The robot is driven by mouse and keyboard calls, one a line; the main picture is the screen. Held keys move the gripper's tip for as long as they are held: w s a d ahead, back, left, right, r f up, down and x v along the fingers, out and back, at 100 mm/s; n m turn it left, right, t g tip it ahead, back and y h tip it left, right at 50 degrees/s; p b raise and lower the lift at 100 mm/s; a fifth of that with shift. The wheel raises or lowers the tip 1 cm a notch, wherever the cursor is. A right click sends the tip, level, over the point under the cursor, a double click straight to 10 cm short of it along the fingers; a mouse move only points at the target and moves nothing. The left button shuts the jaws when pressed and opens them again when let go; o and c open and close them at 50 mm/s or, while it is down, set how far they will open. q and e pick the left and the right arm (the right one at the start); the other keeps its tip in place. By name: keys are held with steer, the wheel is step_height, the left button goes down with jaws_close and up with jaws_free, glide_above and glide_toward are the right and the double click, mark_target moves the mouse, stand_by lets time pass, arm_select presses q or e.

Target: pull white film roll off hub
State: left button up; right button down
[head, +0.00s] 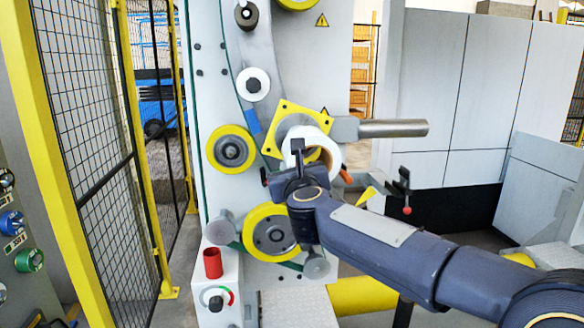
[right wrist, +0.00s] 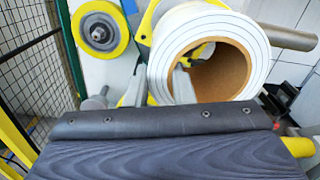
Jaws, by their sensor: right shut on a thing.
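The white film roll (head: 312,134) is in front of the yellow square plate (head: 290,107) on the machine. In the right wrist view the film roll (right wrist: 193,25) shows its brown cardboard core end-on. Yellow hub parts show inside the core; I cannot tell how far the roll sits on the hub. My right gripper (head: 287,165) is at the roll's near end. In the right wrist view, one finger of my right gripper (right wrist: 160,86) reaches into the core and the other is outside on the left, shut on the roll's wall. My left gripper is out of view.
A metal bar (head: 393,128) sticks out right of the roll. Yellow-rimmed rollers (head: 230,149) are on the machine panel to the left and below. A red cylinder (head: 212,263) stands at lower left. A mesh fence (head: 90,110) closes the left side.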

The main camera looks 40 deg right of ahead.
steer(key=shift+v, duration=2.45)
steer(key=shift+r, duration=0.1)
